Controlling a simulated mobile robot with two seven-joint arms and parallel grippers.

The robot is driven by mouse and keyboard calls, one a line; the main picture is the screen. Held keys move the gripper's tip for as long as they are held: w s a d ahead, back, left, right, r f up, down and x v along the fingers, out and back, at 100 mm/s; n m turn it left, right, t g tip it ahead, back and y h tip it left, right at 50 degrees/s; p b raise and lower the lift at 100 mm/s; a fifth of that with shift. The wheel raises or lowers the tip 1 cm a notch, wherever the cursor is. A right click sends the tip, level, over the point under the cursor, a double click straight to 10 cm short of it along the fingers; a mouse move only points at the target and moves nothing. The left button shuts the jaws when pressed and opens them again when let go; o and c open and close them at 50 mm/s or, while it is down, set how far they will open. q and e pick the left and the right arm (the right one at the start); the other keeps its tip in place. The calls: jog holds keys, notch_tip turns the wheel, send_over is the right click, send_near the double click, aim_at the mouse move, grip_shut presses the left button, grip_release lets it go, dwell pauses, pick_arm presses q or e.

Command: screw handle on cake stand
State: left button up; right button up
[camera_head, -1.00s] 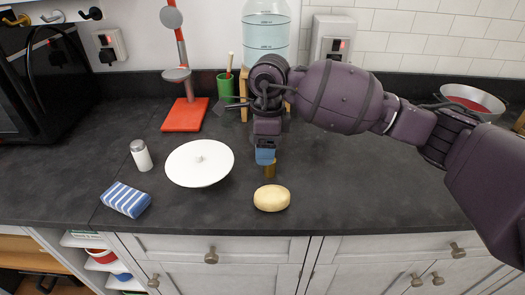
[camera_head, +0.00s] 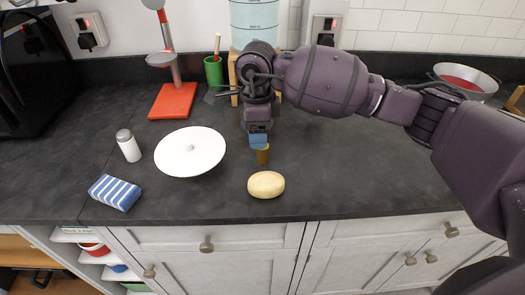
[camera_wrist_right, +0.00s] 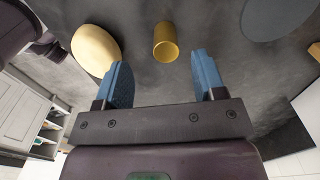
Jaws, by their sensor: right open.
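The white cake stand (camera_head: 181,162) stands on the dark counter left of my right gripper, with a small knob or stub at the middle of its round top. A small brass-coloured cylinder (camera_head: 262,158), which looks like the handle, stands on the counter to its right. My right gripper (camera_head: 258,143) points down just above and behind the cylinder in the head view. In the right wrist view its blue fingers (camera_wrist_right: 165,82) are open and empty, and the cylinder (camera_wrist_right: 166,42) shows beyond the gap, apart from both fingertips. My left gripper is not in view.
A yellow oval object (camera_head: 266,184) lies close in front of the cylinder. A white-capped shaker (camera_head: 129,148) and a blue striped block (camera_head: 115,193) are left of the stand. A red-based scale (camera_head: 173,101), green cup (camera_head: 214,73) and water container (camera_head: 259,25) stand behind. The counter's right front is clear.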

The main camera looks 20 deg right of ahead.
aim_at(262, 151)
notch_tip(262, 151, down, 2)
jog(key=shift+f, duration=0.1)
jog(key=f, duration=0.2)
jog(key=d+f, duration=0.1)
jog(key=f, duration=0.1)
jog(key=shift+d+f, duration=0.1)
jog(key=shift+f, duration=0.05)
jog(key=shift+w+f, duration=0.1)
jog(key=shift+f, duration=0.35)
jog(key=c, duration=1)
notch_tip(262, 151, up, 20)
jog(key=shift+p, duration=0.4)
